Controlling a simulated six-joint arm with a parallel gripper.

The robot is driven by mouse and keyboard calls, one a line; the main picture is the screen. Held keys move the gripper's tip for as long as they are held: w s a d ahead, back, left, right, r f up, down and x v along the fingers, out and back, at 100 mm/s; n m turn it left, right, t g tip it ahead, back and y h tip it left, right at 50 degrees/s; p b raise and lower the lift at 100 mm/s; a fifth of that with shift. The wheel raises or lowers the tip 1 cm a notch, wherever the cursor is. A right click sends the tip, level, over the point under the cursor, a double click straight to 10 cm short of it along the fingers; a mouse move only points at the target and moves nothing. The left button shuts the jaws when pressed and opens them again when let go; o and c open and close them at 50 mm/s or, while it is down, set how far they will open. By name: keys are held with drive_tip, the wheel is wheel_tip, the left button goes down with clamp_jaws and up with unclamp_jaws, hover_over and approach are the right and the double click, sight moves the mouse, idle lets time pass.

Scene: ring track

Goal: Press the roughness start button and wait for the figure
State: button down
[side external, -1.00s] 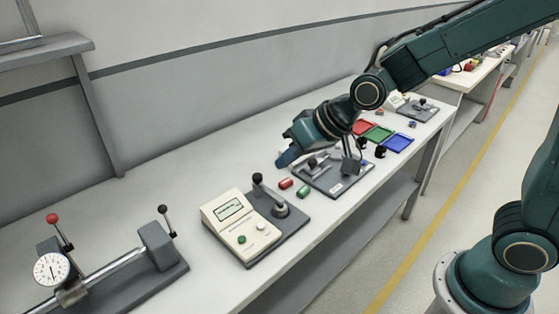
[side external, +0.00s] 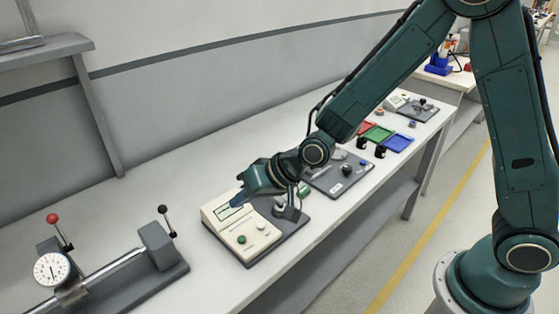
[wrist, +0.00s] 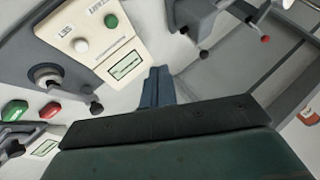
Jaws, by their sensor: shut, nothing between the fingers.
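The cream roughness tester (side external: 254,240) sits on a dark base plate on the bench, with a small display at its back end. Its green button (side external: 241,239) and white button (side external: 262,226) are on the front end. In the wrist view the tester (wrist: 66,28) is at upper left, with the green button (wrist: 111,20), white button (wrist: 81,45) and lit display (wrist: 126,65) in sight; the display's text is too small to read. My gripper (side external: 234,203) is shut and empty, over the display end. Its blue fingers (wrist: 158,74) show beside the display, away from both buttons.
A probe stand with a black knob (wrist: 46,76) is beside the tester, partly behind my gripper in the side view. Red (wrist: 50,110) and green (wrist: 14,110) cylinders lie near it. A dial gauge bench (side external: 52,269) stands at left. Bare bench lies behind the tester.

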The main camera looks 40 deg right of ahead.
drive_tip(key=shift+f, duration=0.1)
idle(0.3)
drive_tip(key=shift+f, duration=4.3)
drive_tip(key=shift+f, duration=0.9)
drive_tip(key=shift+r, duration=0.15)
idle(0.3)
drive_tip(key=shift+r, duration=0.8)
drive_tip(key=shift+r, duration=0.15)
drive_tip(key=shift+r, duration=2.35)
